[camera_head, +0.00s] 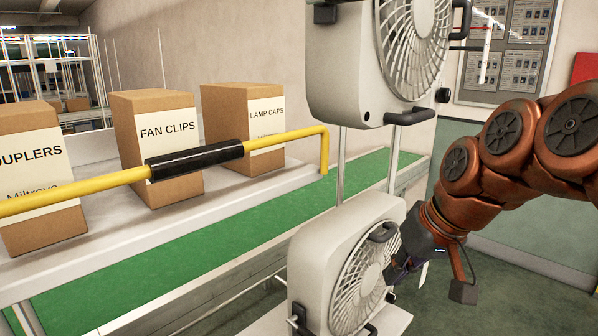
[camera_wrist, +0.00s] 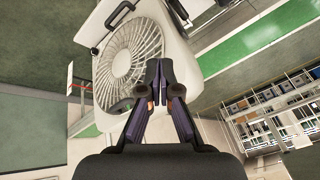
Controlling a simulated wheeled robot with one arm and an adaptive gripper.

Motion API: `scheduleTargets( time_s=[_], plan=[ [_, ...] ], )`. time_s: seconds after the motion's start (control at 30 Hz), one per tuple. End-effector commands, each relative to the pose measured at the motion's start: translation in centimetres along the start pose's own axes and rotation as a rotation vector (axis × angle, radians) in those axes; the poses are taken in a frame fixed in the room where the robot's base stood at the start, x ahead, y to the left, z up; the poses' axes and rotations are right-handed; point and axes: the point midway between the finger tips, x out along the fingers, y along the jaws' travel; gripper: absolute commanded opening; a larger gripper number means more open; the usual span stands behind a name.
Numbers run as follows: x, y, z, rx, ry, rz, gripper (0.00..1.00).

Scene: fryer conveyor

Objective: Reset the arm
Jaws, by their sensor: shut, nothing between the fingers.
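My arm (camera_head: 500,150) reaches in from the right in the head view, bent, with its end low. My gripper (camera_head: 392,275) is in front of the lower box fan (camera_head: 320,255), beside its grille. In the wrist view my gripper (camera_wrist: 160,92) is shut and empty, its fingertips together. The white fan (camera_wrist: 175,45) shows behind the fingers there. I cannot tell whether the fingertips touch the fan.
An upper box fan (camera_head: 345,60) hangs above the lower one on a metal stand. Floor at right (camera_head: 480,300) is clear.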

Motion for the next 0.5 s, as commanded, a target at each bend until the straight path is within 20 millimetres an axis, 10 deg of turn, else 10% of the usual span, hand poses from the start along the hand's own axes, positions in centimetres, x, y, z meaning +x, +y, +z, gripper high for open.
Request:
scheduleTargets(
  time_s=[0.5],
  plan=[
    [8.4, 2.0, 21.4, 0.103, -0.403, 0.198, 0.0]
  ],
)
